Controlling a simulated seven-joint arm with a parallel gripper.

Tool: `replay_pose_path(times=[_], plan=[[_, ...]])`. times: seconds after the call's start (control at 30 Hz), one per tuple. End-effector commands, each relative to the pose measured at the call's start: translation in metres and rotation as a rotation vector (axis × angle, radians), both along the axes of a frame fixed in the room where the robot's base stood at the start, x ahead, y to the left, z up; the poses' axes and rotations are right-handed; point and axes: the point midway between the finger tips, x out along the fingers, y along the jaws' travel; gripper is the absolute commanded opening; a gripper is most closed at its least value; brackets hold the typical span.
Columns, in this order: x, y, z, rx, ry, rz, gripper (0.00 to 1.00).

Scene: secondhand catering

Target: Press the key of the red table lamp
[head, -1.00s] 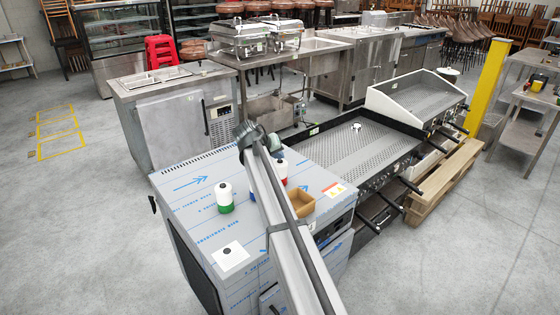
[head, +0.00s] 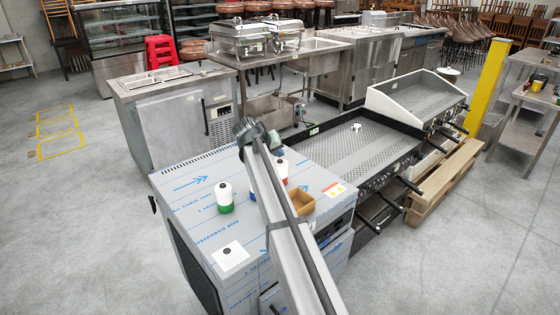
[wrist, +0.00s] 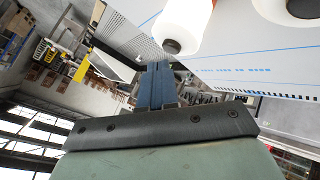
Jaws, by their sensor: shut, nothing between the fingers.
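In the wrist view, a white lamp body with a dark knob (wrist: 186,25) is close beyond my fingertips, and a second white body (wrist: 297,8) is cut by the top edge. My gripper (wrist: 157,68) is shut and empty, apart from the nearer knob.
A brown open box (head: 301,203) sits on the worktop (head: 185,205) right of my arm. A white square pad with a dark round spot (head: 229,254) lies near the front. A griddle (head: 360,150) adjoins on the right. The worktop's left part is clear.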

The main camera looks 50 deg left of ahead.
Motion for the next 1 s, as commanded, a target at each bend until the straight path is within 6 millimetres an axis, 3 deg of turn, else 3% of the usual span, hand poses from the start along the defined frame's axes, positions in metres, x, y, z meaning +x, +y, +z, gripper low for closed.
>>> replay_pose_path(times=[0.8, 1.0], plan=[[0.0, 0.0, 0.056, 0.0, 0.0, 0.0, 0.0], [0.0, 0.0, 0.06, -0.001, 0.001, -0.001, 0.0]])
